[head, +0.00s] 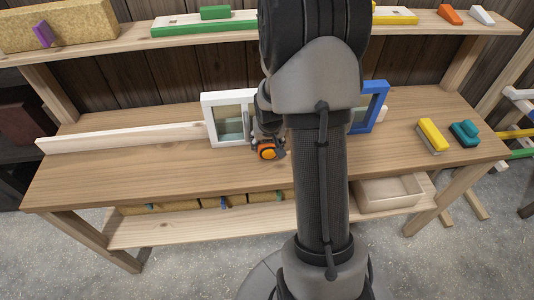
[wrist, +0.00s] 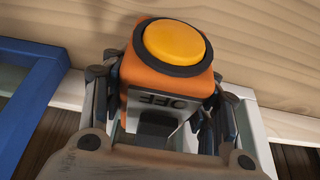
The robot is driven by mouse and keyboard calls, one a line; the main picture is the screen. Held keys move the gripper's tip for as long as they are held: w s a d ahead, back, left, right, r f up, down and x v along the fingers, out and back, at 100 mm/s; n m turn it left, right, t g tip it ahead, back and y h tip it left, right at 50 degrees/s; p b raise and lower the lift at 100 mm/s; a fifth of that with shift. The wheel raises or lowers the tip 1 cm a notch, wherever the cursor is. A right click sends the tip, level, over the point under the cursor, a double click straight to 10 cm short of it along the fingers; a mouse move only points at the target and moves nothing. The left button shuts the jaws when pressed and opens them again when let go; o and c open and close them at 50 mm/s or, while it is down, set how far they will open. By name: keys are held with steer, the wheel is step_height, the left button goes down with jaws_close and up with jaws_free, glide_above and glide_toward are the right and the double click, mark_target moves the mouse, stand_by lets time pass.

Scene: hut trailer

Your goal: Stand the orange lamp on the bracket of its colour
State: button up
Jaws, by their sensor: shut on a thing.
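The orange lamp (head: 266,152) has a round yellow-orange face with a dark ring and sits in front of the white-framed window on the bench. In the wrist view the lamp (wrist: 173,44) fills the upper middle, with an orange body and a grey part marked OFF. My gripper (wrist: 165,88) is shut on the lamp, with a finger on either side of its body. In the head view my gripper (head: 268,140) is partly hidden by my arm. I cannot tell whether the lamp touches the bench. A small orange piece (head: 450,14) lies on the upper shelf; I cannot tell whether it is a bracket.
A white-framed window (head: 209,120) and a blue-framed window (head: 376,104) stand on the bench (head: 130,172). A yellow brush (head: 432,134) and a teal object (head: 465,133) lie at right. An upper shelf (head: 130,42) runs above. The bench's left front is clear.

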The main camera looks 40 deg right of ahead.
steer(key=shift+f+b, duration=1.25)
steer(key=shift+f, duration=0.9)
steer(key=shift+f, duration=0.2)
steer(key=o, duration=1.2)
